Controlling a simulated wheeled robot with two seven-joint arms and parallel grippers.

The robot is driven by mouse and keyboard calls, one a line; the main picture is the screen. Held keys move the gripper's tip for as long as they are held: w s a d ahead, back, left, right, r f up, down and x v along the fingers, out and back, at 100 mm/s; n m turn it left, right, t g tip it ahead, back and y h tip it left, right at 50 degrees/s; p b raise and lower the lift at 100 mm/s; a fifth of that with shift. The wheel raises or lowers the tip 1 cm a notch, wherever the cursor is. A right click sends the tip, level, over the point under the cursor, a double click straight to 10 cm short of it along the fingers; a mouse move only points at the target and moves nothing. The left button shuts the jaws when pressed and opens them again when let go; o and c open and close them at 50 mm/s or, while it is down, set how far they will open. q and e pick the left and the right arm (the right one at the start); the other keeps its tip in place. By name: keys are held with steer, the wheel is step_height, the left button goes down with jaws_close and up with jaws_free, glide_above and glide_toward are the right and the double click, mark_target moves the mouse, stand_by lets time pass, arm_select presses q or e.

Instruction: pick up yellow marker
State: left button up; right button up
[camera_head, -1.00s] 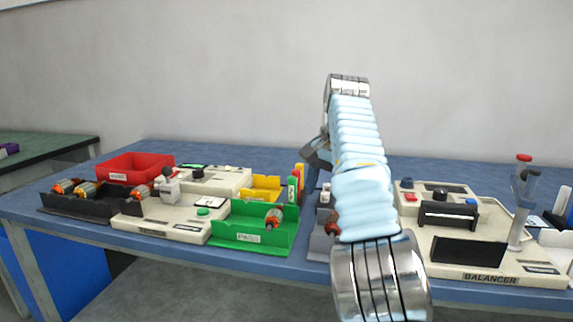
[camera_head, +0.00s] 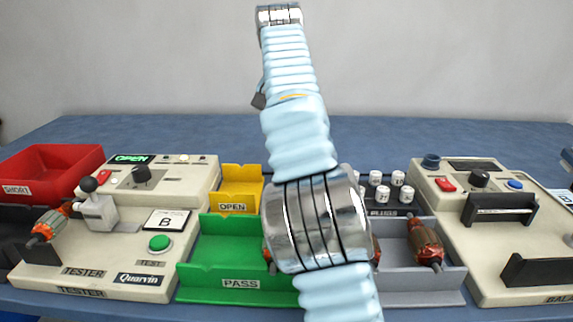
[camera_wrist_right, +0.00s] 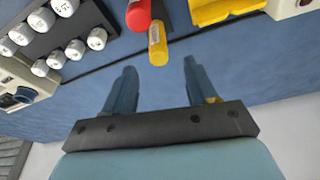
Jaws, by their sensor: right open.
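The yellow marker (camera_wrist_right: 157,45) stands at the top middle of the right wrist view, its end facing the camera. A red marker (camera_wrist_right: 138,15) is close beside it, up and to the left. My right gripper (camera_wrist_right: 160,68) is open and empty, its two fingers apart just short of the yellow marker, which lies roughly in line with the gap. In the head view my right arm crosses the middle and hides the markers; the gripper's fingers cannot be made out there. My left gripper is not in view.
A yellow OPEN bin (camera_head: 236,190) and green PASS bin (camera_head: 232,258) are left of the arm. Several white-capped weights (camera_head: 382,188) and a grey bin (camera_head: 440,282) are to its right. The tester (camera_head: 110,262) and balancer (camera_head: 490,235) flank them. The blue table behind is clear.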

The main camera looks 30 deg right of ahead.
steer(key=x, duration=0.4)
steer(key=shift+b, duration=0.4)
steer(key=x, duration=0.1)
steer(key=b+x, duration=0.1)
steer(key=x, duration=0.1)
steer(key=b+x, duration=0.1)
steer(key=shift+s+a+f, duration=0.15)
steer(key=shift+s+f, duration=0.15)
steer(key=shift+f, duration=0.4)
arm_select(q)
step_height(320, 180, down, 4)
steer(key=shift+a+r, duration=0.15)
arm_select(e)
steer(key=shift+c, duration=0.2)
jaws_close()
steer(key=shift+r, duration=0.1)
